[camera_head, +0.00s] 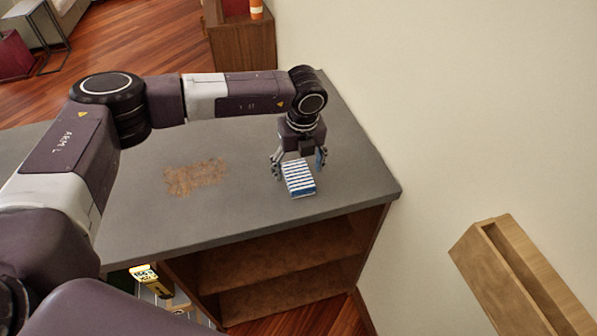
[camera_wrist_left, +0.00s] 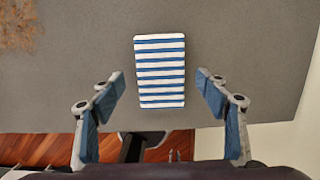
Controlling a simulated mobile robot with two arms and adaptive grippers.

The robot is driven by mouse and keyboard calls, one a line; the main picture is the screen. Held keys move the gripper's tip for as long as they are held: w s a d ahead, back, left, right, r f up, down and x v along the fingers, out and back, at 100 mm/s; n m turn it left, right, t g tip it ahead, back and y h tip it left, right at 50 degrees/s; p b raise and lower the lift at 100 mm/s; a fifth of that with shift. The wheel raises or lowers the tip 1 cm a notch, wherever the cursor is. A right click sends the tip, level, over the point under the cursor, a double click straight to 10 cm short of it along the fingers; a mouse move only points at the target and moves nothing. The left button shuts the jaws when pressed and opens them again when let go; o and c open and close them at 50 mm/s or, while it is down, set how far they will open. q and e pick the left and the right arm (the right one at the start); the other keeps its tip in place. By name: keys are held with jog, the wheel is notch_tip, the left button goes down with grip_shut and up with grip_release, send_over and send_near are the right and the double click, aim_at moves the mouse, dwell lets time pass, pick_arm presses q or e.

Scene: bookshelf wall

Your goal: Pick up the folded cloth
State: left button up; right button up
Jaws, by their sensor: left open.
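The folded cloth (camera_head: 299,179) has blue and white stripes and lies on the grey counter top (camera_head: 240,215) near its right end. In the left wrist view the cloth (camera_wrist_left: 160,70) lies flat ahead of the fingers, roughly centred between them. My left gripper (camera_head: 299,166) is open above the cloth, pointing down, with a finger to either side. In the left wrist view the fingers (camera_wrist_left: 162,92) are spread wider than the cloth, with a gap on each side and no visible contact. My right gripper does not show.
A brown stained patch (camera_head: 196,176) marks the counter left of the cloth. Open wooden shelves (camera_head: 280,265) are under the counter. A pale wall (camera_head: 400,80) stands to the right, with a wooden ledge (camera_head: 520,285) at lower right. The counter around the cloth is clear.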

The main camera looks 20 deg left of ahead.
aim_at(299, 175)
pick_arm(q)
jog(key=shift+w+a+f, duration=0.1)
jog(key=shift+w+f, duration=0.1)
jog(key=shift+f, duration=0.9)
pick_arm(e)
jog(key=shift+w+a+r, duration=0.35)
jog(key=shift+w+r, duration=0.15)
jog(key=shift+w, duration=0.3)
pick_arm(q)
jog(key=c, duration=1.2)
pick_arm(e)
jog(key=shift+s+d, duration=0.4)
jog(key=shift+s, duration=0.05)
pick_arm(q)
jog(key=shift+c, duration=0.2)
